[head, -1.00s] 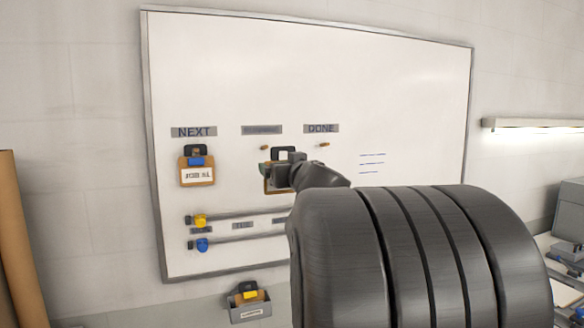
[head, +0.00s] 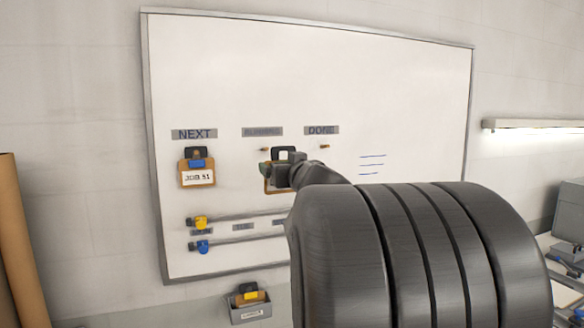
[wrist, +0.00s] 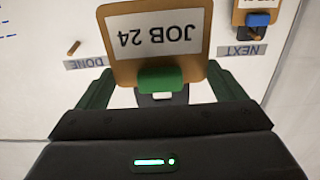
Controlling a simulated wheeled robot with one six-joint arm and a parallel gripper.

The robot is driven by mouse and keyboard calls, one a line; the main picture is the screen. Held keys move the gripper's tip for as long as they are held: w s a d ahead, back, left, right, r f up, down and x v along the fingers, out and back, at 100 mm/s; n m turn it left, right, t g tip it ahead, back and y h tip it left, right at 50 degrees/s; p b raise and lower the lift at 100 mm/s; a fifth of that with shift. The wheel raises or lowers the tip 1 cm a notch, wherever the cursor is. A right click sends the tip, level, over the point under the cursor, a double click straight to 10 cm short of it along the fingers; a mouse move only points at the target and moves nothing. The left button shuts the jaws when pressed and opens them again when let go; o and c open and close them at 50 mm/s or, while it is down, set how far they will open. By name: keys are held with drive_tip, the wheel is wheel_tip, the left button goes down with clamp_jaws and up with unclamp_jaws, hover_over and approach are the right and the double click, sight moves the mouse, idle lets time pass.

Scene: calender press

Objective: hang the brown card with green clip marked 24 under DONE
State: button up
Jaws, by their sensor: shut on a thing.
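The brown card (wrist: 158,35) reads JOB 24 and appears upside down in the wrist view. Its green clip (wrist: 160,79) sits between the fingers of my gripper (wrist: 160,88), which is shut on it. In the head view my gripper (head: 284,172) holds the card (head: 268,185) in front of the whiteboard, below the middle label and left of DONE; the gripper and arm hide much of it. The DONE label (head: 322,130) has a small peg (head: 325,147) below it, with nothing hanging on it. This peg also shows in the wrist view (wrist: 74,48).
A brown card with a blue clip (head: 198,173) hangs under NEXT (head: 194,134). A bare peg (head: 264,149) is under the middle label (head: 262,132). Yellow (head: 200,223) and blue (head: 202,246) pieces sit on rails lower down. A grey bin (head: 250,311) is below the whiteboard (head: 300,70).

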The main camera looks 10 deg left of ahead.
drive_tip(key=v, duration=0.1)
drive_tip(key=p+v, duration=0.1)
drive_tip(key=v, duration=0.2)
drive_tip(key=shift+s+d+r+p, duration=0.15)
drive_tip(key=shift+s+r+p, duration=0.05)
drive_tip(key=shift+r+p, duration=0.2)
idle(0.6)
idle(0.4)
drive_tip(key=v, duration=0.6)
idle(0.4)
